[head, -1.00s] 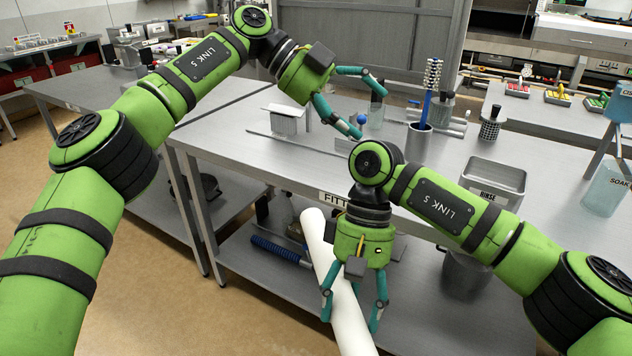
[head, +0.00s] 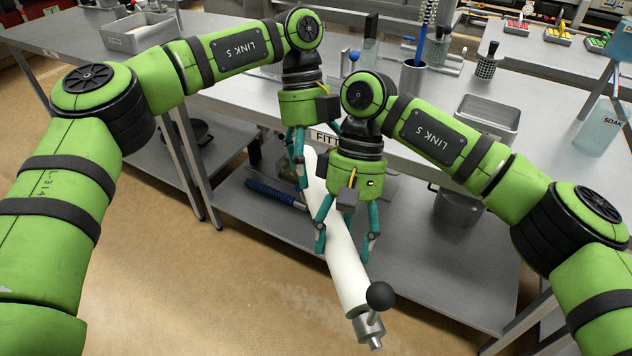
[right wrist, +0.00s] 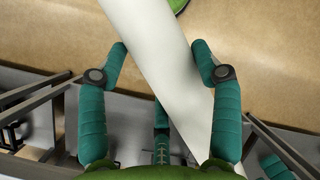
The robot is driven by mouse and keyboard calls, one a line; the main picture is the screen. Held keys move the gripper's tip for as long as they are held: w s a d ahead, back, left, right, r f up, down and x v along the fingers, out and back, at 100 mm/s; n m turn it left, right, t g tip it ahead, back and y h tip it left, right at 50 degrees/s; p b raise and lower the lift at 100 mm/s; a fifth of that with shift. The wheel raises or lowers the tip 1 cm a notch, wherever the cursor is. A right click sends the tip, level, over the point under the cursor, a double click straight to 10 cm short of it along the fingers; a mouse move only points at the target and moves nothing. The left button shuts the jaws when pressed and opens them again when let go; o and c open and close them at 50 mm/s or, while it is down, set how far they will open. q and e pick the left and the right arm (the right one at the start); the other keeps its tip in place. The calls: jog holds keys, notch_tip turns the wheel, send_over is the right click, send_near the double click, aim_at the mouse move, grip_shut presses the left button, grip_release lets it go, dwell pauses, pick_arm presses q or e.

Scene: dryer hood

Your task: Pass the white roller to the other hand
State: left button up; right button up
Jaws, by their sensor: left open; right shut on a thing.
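The white roller (head: 345,273) hangs in front of the bench, tilted, its near end low at the picture's bottom. That end has a metal cap and crank (head: 368,328) with a black ball knob (head: 380,295). My right gripper (head: 343,258) is shut on the roller around its middle. In the right wrist view the roller (right wrist: 160,60) runs diagonally between the fingers of my right gripper (right wrist: 158,52). My left gripper (head: 303,180) is open, pointing down at the roller's far end, fingers around or beside it. Whether they touch it is hidden.
The steel bench (head: 250,100) stands close behind the roller, with a lower shelf (head: 420,270). A blue brush (head: 275,192) lies on that shelf. A rinse tray (head: 487,115) and a cup (head: 413,78) stand on top. The floor (head: 180,270) at left is clear.

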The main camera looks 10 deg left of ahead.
aim_at(318, 184)
pick_arm(q)
jog(key=shift+x, duration=1.95)
pick_arm(e)
jog(key=shift+r, duration=0.1)
pick_arm(q)
jog(key=shift+d, duration=0.1)
jog(key=c, duration=1.8)
jog(key=shift+d+r, duration=0.1)
pick_arm(e)
jog(key=o, duration=1.8)
jog(key=shift+s+a, duration=0.1)
